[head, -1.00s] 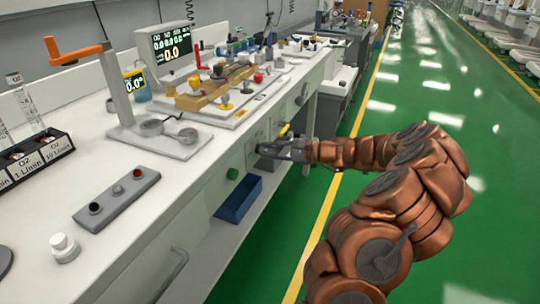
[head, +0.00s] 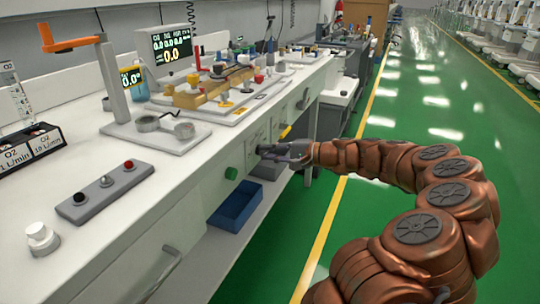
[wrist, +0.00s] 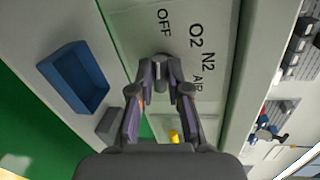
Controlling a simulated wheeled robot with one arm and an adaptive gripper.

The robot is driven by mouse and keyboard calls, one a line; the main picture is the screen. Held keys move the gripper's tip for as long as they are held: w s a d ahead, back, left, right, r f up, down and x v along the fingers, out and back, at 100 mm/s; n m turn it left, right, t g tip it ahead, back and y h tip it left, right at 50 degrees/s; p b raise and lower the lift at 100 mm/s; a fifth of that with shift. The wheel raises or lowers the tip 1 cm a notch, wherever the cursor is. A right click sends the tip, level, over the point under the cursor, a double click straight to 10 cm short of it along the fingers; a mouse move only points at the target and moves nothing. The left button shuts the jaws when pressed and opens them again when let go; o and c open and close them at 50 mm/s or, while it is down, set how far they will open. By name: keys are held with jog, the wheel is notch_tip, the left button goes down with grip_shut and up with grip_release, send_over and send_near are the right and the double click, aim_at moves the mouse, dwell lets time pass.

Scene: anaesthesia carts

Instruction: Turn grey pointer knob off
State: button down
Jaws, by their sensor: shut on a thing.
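The grey pointer knob (wrist: 160,77) is on a pale panel (wrist: 190,20) on the front of the white counter. The panel bears the labels OFF, O2, N2 and AIR. My gripper (wrist: 160,70) is shut on the knob, with one finger on each side of it in the wrist view. The fingers hide much of the knob, and I cannot tell which label its pointer faces. In the head view my gripper (head: 268,151) reaches the counter front from the right and covers the knob.
The counter top (head: 150,190) holds several devices above. Green floor (head: 400,130) lies open at the right.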

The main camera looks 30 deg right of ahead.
dwell(0.3)
jog(key=c, duration=1.1)
grip_release()
jog(key=shift+c, duration=0.2)
jog(key=v, duration=1.2)
